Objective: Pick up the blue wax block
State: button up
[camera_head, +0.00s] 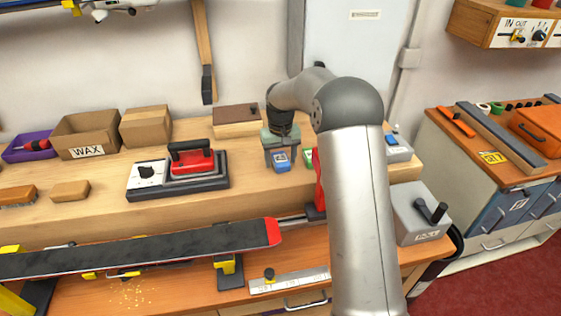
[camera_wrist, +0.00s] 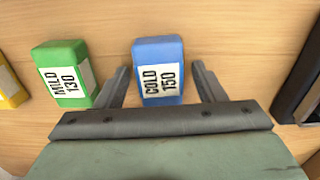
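The blue wax block (camera_wrist: 158,70) carries a white label reading "COLD 150" and lies on the wooden bench top. My gripper (camera_wrist: 160,80) is open above the bench, with one finger on each side of the block and a gap to each. The block also shows in the head view (camera_head: 281,162), just below my gripper (camera_head: 281,150).
A green block (camera_wrist: 66,75) labelled "MILD 130" lies left of the blue one, with a yellow block (camera_wrist: 10,85) beyond. A dark object (camera_wrist: 300,85) lies to the right. A waxing iron (camera_head: 190,162) and a WAX box (camera_head: 88,135) stand further left.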

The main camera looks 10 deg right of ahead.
jog(key=c, duration=0.8)
jog(key=shift+c, duration=0.2)
jog(key=shift+r, duration=0.15)
jog(key=shift+r, duration=0.2)
notch_tip(320, 180, up, 2)
jog(key=shift+r, duration=0.1)
jog(key=s+a+r+b, duration=0.3)
jog(key=s+a+r, duration=0.3)
jog(key=a+r, duration=0.4)
jog(key=a, duration=0.2)
jog(key=shift+a, duration=0.4)
